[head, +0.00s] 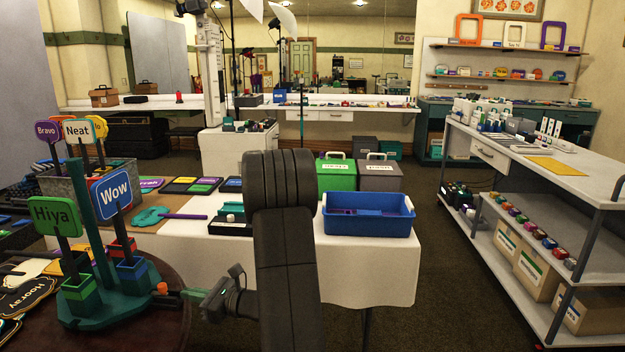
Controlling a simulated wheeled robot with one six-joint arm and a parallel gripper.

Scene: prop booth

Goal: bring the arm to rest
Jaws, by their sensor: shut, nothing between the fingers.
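My arm rises dark in the middle of the head view, in front of the white-clothed table. My gripper (193,295) is low and left of it, pointing left, shut and empty. Its tips are small in the view and lie just right of a green stand (105,312); I cannot tell whether they touch anything. The stand holds a green "Hiya" sign (54,214) in a green cup and a blue "Wow" sign (113,189) in a blue cup. Both signs stand upright or slightly tilted.
A dark round table (150,335) carries the stand and several flat signs. The white-clothed table (365,262) holds a blue tray (368,222). A grey bin (60,182) holds "Bravo" and "Neat" signs. A shelved cart (600,172) stands right. Open carpet (450,300) lies between.

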